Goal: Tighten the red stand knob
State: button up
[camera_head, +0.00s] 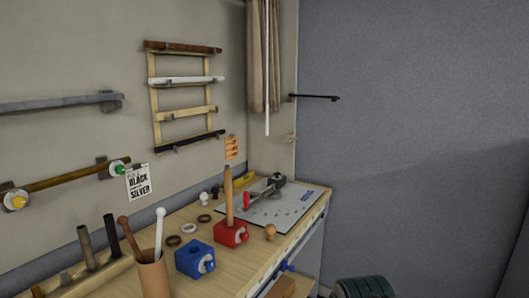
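A red stand (226,233) is a block on the wooden worktop, with a wooden rod (228,190) standing upright in it. Its small round knob (243,237) is on the right side of the block; how tight it is cannot be told. My gripper is not in view.
A cup (153,278) with two sticks stands at the near left of the worktop (243,262). Several rings and small knobs lie behind the stands. A white board (285,208) with a dark tool on it lies behind right. Dark round discs (365,288) show at the bottom right.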

aim_at(245, 236)
jog(key=i, duration=1)
jog(key=u, duration=0.3)
